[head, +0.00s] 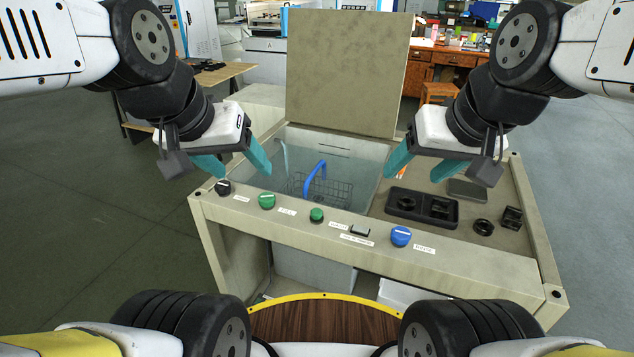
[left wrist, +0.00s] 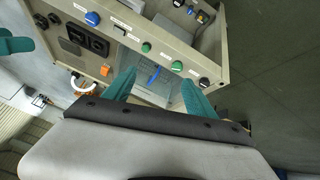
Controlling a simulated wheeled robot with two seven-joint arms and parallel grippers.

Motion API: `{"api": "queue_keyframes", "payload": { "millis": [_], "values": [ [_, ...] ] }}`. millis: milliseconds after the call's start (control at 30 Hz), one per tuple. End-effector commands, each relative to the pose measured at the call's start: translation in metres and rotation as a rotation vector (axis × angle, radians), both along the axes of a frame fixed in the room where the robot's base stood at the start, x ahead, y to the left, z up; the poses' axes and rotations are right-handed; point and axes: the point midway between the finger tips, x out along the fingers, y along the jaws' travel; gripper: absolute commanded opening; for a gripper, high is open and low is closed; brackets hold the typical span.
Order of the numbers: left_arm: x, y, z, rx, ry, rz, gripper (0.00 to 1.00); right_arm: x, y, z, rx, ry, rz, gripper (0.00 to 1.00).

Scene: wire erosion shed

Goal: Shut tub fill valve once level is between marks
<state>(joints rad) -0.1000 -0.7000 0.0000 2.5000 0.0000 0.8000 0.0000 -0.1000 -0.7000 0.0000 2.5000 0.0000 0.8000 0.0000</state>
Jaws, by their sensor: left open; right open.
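The tub (head: 345,153) is sunk in the beige bench, its raised lid (head: 345,70) standing behind it. A wire basket (head: 325,190) and a blue curved tube (head: 315,175) are inside; the water level and marks cannot be made out. The front panel carries a black knob (head: 222,187), a green knob (head: 267,200), a green button (head: 317,214) and a blue knob (head: 401,236). Their labels are too small to read, so I cannot tell which is the fill valve. My left gripper (head: 240,170) is open and empty above the panel's left end. My right gripper (head: 413,176) is open and empty above the tub's right side.
Right of the tub, a black tray (head: 421,207) with dark parts, a ring (head: 483,227) and a small block (head: 512,217) lie on the bench top. A grey switch (head: 360,231) sits on the panel. An orange item (left wrist: 105,70) shows in the left wrist view. Floor is clear on both sides.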

Motion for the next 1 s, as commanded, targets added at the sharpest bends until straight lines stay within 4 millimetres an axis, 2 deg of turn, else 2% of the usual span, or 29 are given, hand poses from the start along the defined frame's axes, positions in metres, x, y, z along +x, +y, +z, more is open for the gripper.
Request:
{"api": "queue_keyframes", "payload": {
  "millis": [433, 567, 667, 767, 867, 1000],
  "values": [
    [0.000, 0.000, 0.000, 0.000, 0.000, 0.000, 0.65, 0.000, 0.000, 0.000, 0.000, 0.000, 0.000, 0.65],
    [0.007, 0.000, 0.000, -0.003, 0.018, 0.000, 0.65, 0.000, 0.000, 0.000, 0.000, 0.000, 0.000, 0.65],
    [0.025, 0.002, -0.001, -0.010, 0.061, 0.001, 0.65, 0.000, 0.000, 0.000, 0.000, 0.000, 0.000, 0.65],
    [0.054, 0.003, -0.006, -0.014, 0.128, 0.004, 0.65, 0.000, 0.000, 0.000, 0.000, 0.000, 0.000, 0.65],
    [0.087, 0.006, -0.017, -0.009, 0.200, 0.012, 0.65, 0.000, 0.000, 0.000, 0.000, 0.000, 0.000, 0.65],
    [0.133, 0.011, -0.042, 0.013, 0.297, 0.028, 0.65, 0.000, 0.000, 0.000, 0.000, 0.000, 0.000, 0.65]
  ]
}}
